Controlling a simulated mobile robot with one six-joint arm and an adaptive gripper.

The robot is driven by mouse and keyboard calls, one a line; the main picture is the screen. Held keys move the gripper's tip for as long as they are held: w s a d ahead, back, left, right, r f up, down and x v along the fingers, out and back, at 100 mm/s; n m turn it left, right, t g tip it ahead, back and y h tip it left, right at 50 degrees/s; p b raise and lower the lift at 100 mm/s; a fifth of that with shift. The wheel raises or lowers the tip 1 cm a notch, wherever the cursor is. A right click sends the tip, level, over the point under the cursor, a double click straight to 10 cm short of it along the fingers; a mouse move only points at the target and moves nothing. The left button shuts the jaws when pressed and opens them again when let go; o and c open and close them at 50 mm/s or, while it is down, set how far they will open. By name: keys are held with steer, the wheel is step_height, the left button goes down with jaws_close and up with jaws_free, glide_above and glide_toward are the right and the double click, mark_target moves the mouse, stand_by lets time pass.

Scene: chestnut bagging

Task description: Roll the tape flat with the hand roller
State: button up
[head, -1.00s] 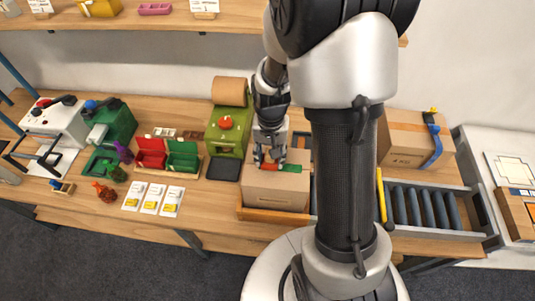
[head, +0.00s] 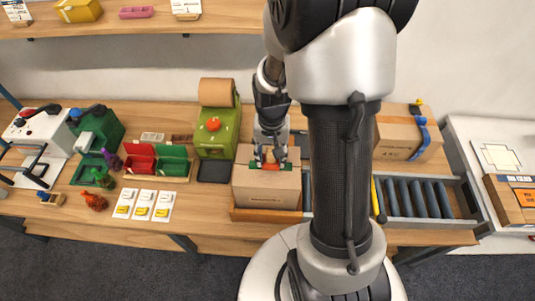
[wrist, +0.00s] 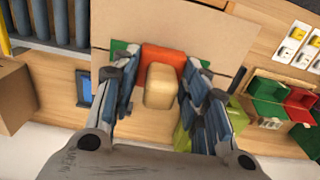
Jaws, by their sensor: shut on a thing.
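My gripper (head: 271,160) is over the top of a cardboard box (head: 265,195) in the head view. It is shut on the hand roller, whose tan handle (wrist: 160,86) sits between the fingers in the wrist view. The roller's orange-red part (wrist: 162,56) is just beyond the handle, at the green tape. The green tape (wrist: 119,48) shows on both sides of the red part, across the box top (wrist: 180,28). The head view shows the red part over the tape too. I cannot tell how firmly the roller presses.
The box stands in a wooden-edged tray beside the roller conveyor (head: 418,198). A green machine (head: 217,135) with a brown paper roll stands to its left, near red and green bins (head: 158,163). Another box (head: 405,132) is at the back right.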

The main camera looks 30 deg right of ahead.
stand_by(0.4)
step_height(320, 180, up, 7)
steer(key=p, duration=0.5)
steer(key=shift+d, duration=0.1)
steer(key=shift+s+f, duration=0.1)
stand_by(0.5)
